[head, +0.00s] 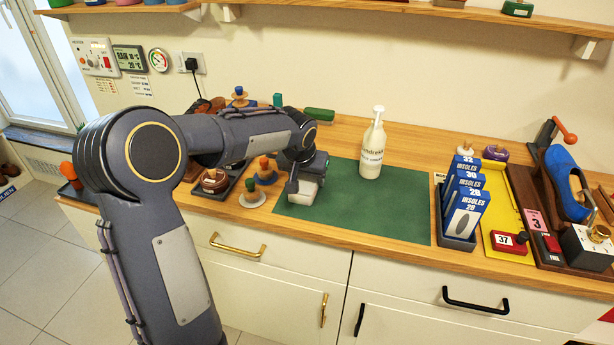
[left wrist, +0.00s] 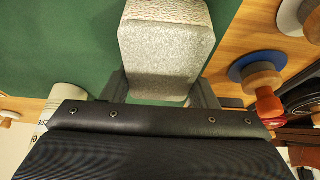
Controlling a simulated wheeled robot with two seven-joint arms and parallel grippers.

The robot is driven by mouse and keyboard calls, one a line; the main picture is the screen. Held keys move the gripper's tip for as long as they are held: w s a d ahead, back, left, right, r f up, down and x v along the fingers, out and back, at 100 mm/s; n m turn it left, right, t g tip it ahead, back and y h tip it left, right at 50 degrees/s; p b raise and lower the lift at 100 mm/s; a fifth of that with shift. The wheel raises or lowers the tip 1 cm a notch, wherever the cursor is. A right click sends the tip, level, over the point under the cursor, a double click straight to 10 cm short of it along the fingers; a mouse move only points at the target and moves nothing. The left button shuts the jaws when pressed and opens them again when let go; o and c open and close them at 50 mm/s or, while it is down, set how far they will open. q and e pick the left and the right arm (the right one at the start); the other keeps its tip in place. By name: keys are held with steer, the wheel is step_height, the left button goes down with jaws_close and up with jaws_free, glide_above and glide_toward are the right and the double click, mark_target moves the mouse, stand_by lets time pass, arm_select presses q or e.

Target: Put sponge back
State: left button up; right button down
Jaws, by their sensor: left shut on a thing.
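The sponge (left wrist: 165,50) is a pale grey, speckled block with rounded edges. It sits between the two fingers of my left gripper (left wrist: 160,92), which is shut on it. In the head view the sponge (head: 303,192) shows as a whitish block under my left gripper (head: 303,180), low over the left end of the green mat (head: 390,222). I cannot tell whether the sponge touches the mat. My right gripper is not in view.
A white pump bottle (head: 372,145) stands on the mat's far side. Small stands with coloured knobs (head: 264,172) are just left of the sponge. An insole box (head: 457,240) stands right of the mat. The mat's middle and front are clear.

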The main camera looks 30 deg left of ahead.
mark_target(301, 188)
arm_select(q)
steer(key=o, duration=0.9)
steer(key=shift+o, duration=0.2)
steer(key=shift+r+p, duration=0.3)
steer(key=shift+r, duration=0.1)
steer(key=v, duration=1.1)
steer(key=s+d+f+h, duration=0.1)
steer(key=s+d+f, duration=0.1)
steer(key=s, duration=0.6)
steer(key=s+d+f+h, duration=0.2)
steer(key=s+d, duration=0.3)
steer(key=s, duration=0.4)
steer(key=s+d+f+m+h, duration=0.1)
steer(key=s+d+f, duration=0.3)
steer(key=s, duration=0.5)
steer(key=shift+s+t+h+p, duration=0.2)
steer(key=shift+t+h+p, duration=0.2)
steer(key=shift+h, duration=0.1)
